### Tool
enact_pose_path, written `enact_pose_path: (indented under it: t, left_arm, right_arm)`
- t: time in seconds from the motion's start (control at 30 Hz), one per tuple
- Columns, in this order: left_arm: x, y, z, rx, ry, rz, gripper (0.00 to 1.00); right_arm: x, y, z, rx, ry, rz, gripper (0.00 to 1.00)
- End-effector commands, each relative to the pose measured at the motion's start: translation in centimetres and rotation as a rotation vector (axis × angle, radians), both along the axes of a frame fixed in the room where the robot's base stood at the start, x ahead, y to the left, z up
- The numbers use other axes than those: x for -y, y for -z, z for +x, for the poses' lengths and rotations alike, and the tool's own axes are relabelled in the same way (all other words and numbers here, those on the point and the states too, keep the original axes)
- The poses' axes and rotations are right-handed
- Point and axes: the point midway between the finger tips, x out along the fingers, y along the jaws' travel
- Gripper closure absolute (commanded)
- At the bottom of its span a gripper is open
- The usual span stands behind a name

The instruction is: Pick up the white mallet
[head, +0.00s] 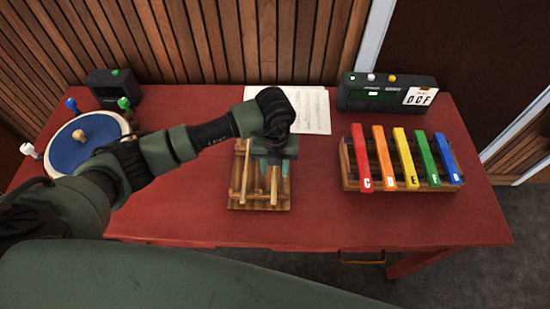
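A white knob-like head (27,149) shows at the far left, beside the round blue-topped drum (68,150); it may be the white mallet, and I cannot make out its handle. My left gripper (274,171) points down over a wooden rack (235,203) in the middle of the table, far to the right of the white head. Its two fingers look apart, with no white thing between them. The rack holds light wooden sticks (246,172); my gripper hides part of it. My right gripper is not in view.
Blue (70,104) and green (123,103) heads stand by the drum, and a tan knob (79,135) is on it. A colored xylophone (402,160), two dark boxes (386,91) (113,88) and paper sheets (313,110) share the red table (330,225). Its front strip is clear.

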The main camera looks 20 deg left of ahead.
Motion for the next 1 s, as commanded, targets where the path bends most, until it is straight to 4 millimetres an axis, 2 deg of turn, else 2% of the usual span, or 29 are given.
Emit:
enact_pose_path:
  t: [0.27,0.4,0.77,1.0]
  left_arm:
    - [0.0,0.4,0.0,0.002,0.001,-0.002,0.61]
    - [0.0,0.4,0.0,0.002,0.001,-0.002,1.0]
    - [0.0,0.3,0.0,0.002,0.001,-0.002,1.0]
    - [0.0,-1.5,0.2,0.005,0.001,-0.003,1.0]
  right_arm:
    - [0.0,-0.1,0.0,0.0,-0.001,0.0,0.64]
    - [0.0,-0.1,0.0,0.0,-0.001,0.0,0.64]
    - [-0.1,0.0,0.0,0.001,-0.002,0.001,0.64]
    - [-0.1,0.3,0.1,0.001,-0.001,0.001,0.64]
